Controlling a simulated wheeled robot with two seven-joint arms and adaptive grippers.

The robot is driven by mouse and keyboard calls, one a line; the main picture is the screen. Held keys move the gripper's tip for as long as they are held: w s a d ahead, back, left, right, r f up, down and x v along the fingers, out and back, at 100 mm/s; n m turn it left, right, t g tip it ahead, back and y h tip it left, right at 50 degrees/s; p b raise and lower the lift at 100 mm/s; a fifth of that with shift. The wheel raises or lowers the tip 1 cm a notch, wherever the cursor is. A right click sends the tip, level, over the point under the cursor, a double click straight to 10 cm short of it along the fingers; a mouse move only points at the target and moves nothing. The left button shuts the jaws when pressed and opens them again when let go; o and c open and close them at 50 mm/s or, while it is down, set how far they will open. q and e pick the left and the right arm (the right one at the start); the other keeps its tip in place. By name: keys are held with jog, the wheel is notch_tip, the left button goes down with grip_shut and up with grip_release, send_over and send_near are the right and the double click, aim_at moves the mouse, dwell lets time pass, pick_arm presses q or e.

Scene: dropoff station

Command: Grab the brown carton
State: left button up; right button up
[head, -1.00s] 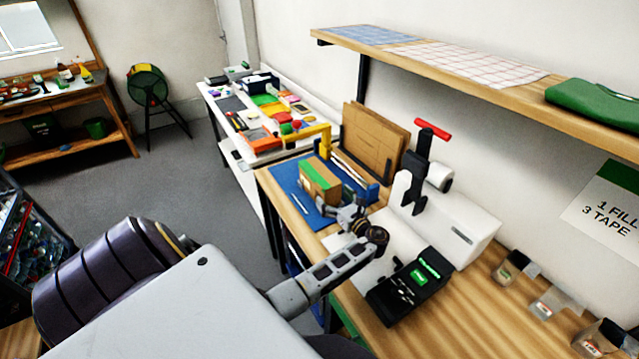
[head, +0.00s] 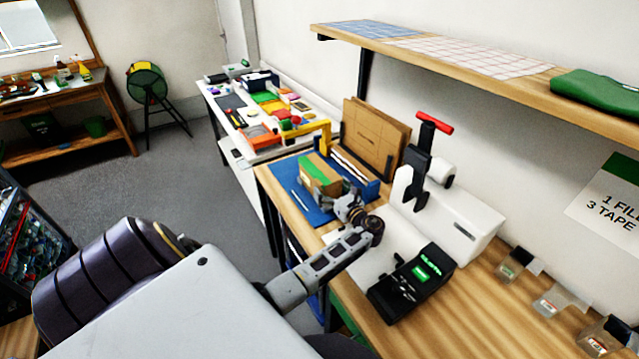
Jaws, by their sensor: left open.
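The brown carton (head: 318,173) sits upright on the blue mat (head: 312,213) at the far end of the wooden bench, with a green strip along its top. My left gripper (head: 332,190) is open at the near lower side of the carton, its fingers overlapping the carton's lower edge in the picture. I cannot tell whether the fingers touch it or how far they reach around it. My right gripper does not show.
Flat cardboard sheets (head: 374,138) stand behind the mat. A yellow-handled tool (head: 325,132) is close behind the carton. A white machine with a red handle (head: 455,215) and a black device (head: 408,283) stand on the near bench beside my arm.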

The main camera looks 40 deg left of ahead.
pick_arm(q)
jog(key=shift+b+x, duration=0.6)
jog(key=shift+x, duration=0.8)
jog(key=c, duration=1.1)
